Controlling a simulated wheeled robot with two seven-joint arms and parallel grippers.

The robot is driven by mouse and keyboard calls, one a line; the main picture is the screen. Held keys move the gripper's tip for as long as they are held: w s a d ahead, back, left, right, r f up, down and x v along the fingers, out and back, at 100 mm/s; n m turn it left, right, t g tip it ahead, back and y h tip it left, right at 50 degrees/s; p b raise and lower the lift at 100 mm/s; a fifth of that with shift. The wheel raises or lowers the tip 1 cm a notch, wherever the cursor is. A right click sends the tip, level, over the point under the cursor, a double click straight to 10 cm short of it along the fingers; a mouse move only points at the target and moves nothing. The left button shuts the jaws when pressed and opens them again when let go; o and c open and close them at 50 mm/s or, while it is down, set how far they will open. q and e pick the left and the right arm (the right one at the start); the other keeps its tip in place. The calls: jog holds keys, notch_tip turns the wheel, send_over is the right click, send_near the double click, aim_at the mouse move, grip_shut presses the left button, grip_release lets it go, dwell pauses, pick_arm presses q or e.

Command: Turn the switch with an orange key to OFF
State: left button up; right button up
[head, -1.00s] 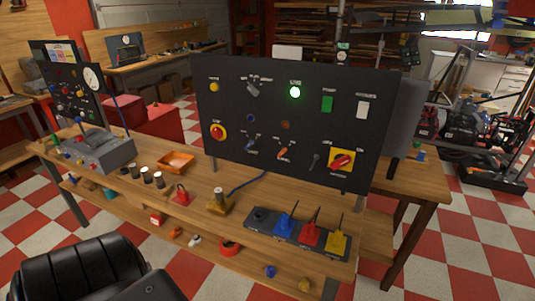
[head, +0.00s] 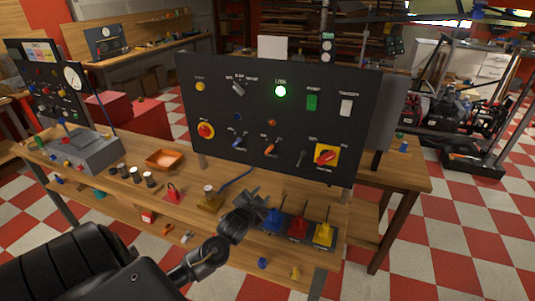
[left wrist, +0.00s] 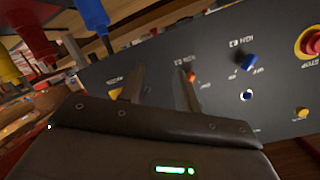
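The orange-key switch (head: 269,147) sits low on the black upright panel (head: 225,105), its key slanting to the upper right in the head view. Its labels are too small to read. In the left wrist view the orange key (left wrist: 190,76) shows beside the tip of the right-hand finger. My left gripper (head: 252,197) is below the panel, in front of it and apart from the key. Its two fingers (left wrist: 158,76) are spread with nothing between them. My right gripper is not in view.
A blue-key switch (head: 238,142) is left of the orange one; a red-on-yellow rotary switch (head: 326,156) is to the right. A red stop button (head: 206,130) is farther left. Blue, red and yellow levers (head: 297,228) stand close beside my gripper.

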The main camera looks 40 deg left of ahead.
aim_at(268, 152)
pick_arm(q)
jog(key=w+a+r+t+y, duration=0.1)
jog(key=w+a+r+t, duration=0.15)
jog(key=a+r, duration=0.4)
jog(key=shift+m, duration=0.3)
jog(key=x, duration=0.3)
jog(key=d+p+x, duration=0.1)
jog(key=x, duration=0.2)
jog(key=r+p+x, duration=0.1)
jog(key=x, duration=0.2)
jog(key=shift+w+d, duration=0.35)
jog(key=shift+w, duration=0.1)
jog(key=shift+p+x, duration=0.4)
jog(key=shift+x, duration=0.4)
grip_shut()
